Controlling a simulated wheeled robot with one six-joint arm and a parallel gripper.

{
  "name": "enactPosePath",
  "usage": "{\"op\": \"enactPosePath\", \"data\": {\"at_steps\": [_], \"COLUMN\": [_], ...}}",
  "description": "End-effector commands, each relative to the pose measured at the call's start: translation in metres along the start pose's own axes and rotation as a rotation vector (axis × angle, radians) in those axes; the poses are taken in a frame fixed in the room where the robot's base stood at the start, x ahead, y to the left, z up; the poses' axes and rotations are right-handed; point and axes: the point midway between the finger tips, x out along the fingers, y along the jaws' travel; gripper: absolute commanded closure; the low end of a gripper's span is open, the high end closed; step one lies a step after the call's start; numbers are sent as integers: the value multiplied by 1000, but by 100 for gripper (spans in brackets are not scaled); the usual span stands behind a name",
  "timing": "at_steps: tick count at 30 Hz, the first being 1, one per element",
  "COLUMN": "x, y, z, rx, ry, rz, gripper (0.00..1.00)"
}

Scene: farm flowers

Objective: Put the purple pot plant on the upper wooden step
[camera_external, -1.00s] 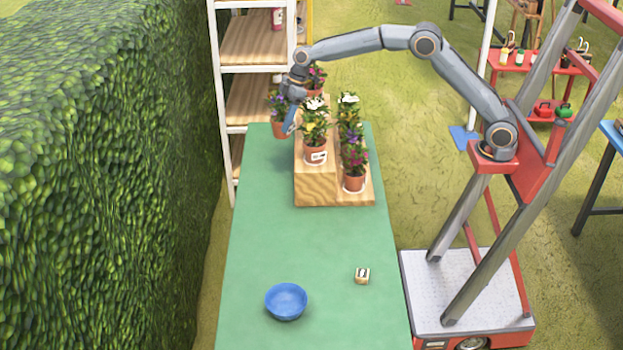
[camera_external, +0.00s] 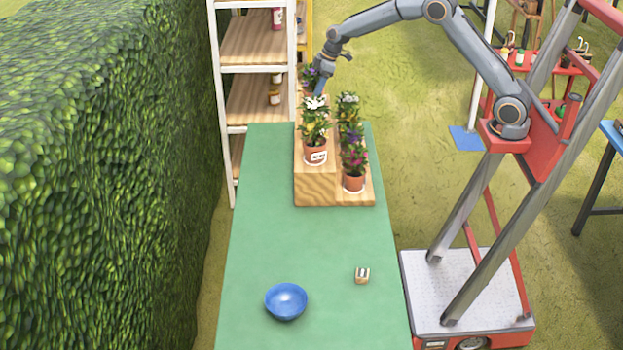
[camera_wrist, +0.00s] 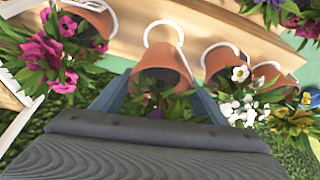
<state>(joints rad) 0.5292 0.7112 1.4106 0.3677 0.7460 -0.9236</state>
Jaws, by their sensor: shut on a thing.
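The purple pot plant shows in the external view as dark leaves with purple flowers (camera_external: 309,74), at the far end of the upper wooden step (camera_external: 316,184). My gripper (camera_external: 319,88) is shut on it there and hides most of its pot. In the wrist view the terracotta pot (camera_wrist: 160,68) is between my two fingers (camera_wrist: 160,104), with a little purple below it. It is in line with other pots along the wooden step. I cannot tell whether its base touches the wood.
Several plants, one with pink flowers (camera_external: 354,160), stand on the lower step. In the wrist view a magenta-flowered plant (camera_wrist: 55,50) is close on the left. The green table (camera_external: 265,225) is clear left of the steps.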

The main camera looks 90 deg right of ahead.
Motion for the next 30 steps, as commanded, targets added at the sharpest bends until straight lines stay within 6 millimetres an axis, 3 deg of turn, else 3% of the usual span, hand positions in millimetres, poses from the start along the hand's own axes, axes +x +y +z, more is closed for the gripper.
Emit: {"op": "enactPosePath", "data": {"at_steps": [17, 29, 30], "x": [54, 60, 60], "y": [0, 0, 0], "z": [22, 24, 24], "rx": [0, 0, 0], "ry": [1, 2, 1], "rz": [0, 2, 1], "gripper": [69, 69, 26]}}
